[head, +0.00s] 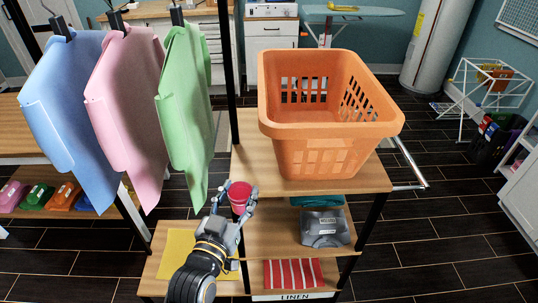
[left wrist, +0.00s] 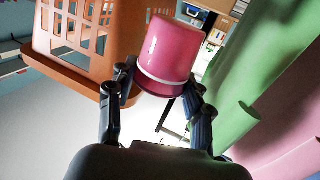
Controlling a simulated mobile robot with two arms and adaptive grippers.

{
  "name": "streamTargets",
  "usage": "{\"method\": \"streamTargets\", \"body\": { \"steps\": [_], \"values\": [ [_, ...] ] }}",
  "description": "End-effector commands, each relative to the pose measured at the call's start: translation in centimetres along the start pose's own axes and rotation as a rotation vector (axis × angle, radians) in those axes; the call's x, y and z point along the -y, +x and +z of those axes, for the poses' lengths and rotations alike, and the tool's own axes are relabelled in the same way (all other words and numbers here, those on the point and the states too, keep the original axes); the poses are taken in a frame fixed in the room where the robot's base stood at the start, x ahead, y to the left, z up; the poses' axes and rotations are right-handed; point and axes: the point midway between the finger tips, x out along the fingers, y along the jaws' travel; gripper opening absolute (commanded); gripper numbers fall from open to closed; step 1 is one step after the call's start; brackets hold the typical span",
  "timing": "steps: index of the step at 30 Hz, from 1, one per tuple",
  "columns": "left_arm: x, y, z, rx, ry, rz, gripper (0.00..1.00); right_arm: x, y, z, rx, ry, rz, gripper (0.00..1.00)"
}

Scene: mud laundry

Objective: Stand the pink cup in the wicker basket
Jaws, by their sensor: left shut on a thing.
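The pink cup (head: 240,197) is held in my left gripper (head: 238,208), in front of the wooden shelf cart. In the left wrist view the cup (left wrist: 170,52) sits between the two fingers of the gripper (left wrist: 160,92), which press on its sides. The cup looks about upright in the head view. I see no wicker basket; the only basket in view is an orange plastic laundry basket (head: 325,133) with slotted sides. It stands on the cart top, to the right of and behind the cup. My right gripper is not in view.
The wooden cart (head: 247,150) has lower shelves with a grey box (head: 325,228) and a red striped cloth (head: 293,273). Blue, pink and green (head: 186,115) cloths hang at left, the green one close to my gripper. A yellow sheet (head: 178,252) lies low at left.

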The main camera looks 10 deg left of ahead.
Motion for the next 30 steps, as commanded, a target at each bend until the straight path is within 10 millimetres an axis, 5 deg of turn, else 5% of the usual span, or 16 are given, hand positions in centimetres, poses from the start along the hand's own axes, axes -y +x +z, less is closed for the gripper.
{"method": "streamTargets", "body": {
  "steps": [9,22,30],
  "values": [
    [0.0,7.6,-0.2,-0.002,-0.001,-0.001,0.29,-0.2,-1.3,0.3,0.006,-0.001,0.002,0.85],
    [0.0,13.0,-0.1,-0.002,0.000,-0.001,0.29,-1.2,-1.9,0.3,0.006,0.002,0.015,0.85],
    [0.1,12.7,1.6,-0.001,0.000,-0.001,0.29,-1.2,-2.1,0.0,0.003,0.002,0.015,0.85]
  ]
}}
